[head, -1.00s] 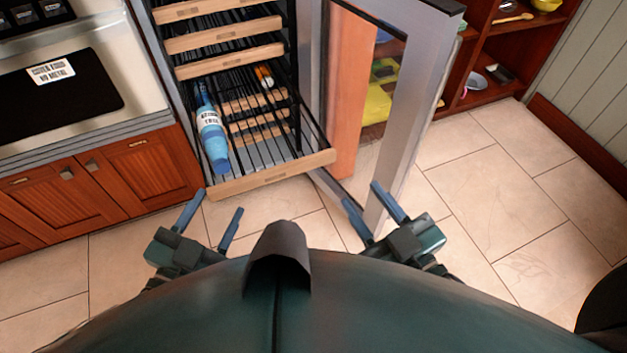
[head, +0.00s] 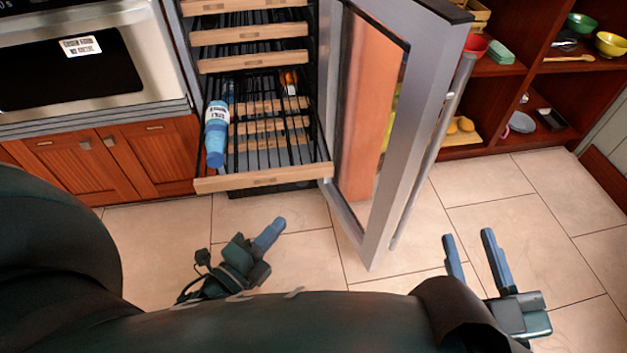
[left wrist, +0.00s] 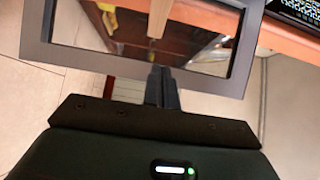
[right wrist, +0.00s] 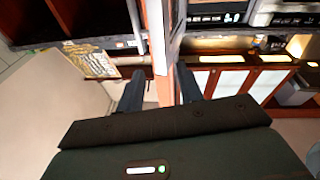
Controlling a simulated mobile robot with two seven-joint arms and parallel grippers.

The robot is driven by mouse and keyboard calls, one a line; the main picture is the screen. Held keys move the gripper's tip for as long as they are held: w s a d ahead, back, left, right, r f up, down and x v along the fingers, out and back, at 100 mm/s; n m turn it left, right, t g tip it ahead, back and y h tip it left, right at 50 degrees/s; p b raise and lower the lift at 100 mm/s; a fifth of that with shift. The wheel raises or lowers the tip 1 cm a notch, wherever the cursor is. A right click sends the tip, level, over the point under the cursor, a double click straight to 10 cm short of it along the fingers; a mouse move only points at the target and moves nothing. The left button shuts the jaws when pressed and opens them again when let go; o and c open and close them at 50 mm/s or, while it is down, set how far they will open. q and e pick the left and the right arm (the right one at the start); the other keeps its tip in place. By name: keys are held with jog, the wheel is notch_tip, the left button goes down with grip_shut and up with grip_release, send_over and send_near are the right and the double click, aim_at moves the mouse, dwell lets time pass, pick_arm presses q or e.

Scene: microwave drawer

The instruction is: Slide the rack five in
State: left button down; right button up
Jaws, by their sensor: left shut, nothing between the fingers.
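The pulled-out rack (head: 262,178) is the lowest in the open wine cooler, with a pale wooden front and dark wire rails. A blue bottle (head: 216,145) with a white label lies on its left side. My left gripper (head: 270,234) is shut and empty, in front of and below the rack front, apart from it; its closed fingers also show in the left wrist view (left wrist: 161,86). My right gripper (head: 468,250) is open and empty, right of the open glass door (head: 408,140); its spread fingers show in the right wrist view (right wrist: 158,90).
The door stands open to the right of the rack, with a long handle (head: 432,150) on its outer side. Several upper racks (head: 252,62) sit further in. An oven (head: 75,75) and wooden cabinets are at left, shelves with bowls at right. The tiled floor (head: 335,260) in front is clear.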

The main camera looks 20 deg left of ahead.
pick_arm(q)
jog(key=b, duration=0.2)
send_near(311, 171)
jog(key=w+d, duration=0.2)
jog(key=d, duration=0.1)
jog(key=w, duration=0.1)
jog(key=w+a+b, duration=0.1)
jog(key=shift+w, duration=0.4)
jog(key=shift+w+a, duration=0.3)
jog(key=shift+w, duration=0.1)
pick_arm(e)
jog(key=shift+a+r+y, duration=0.15)
jog(key=shift+a+y, duration=0.15)
jog(key=shift+a, duration=0.05)
pick_arm(q)
jog(key=shift+a, duration=0.1)
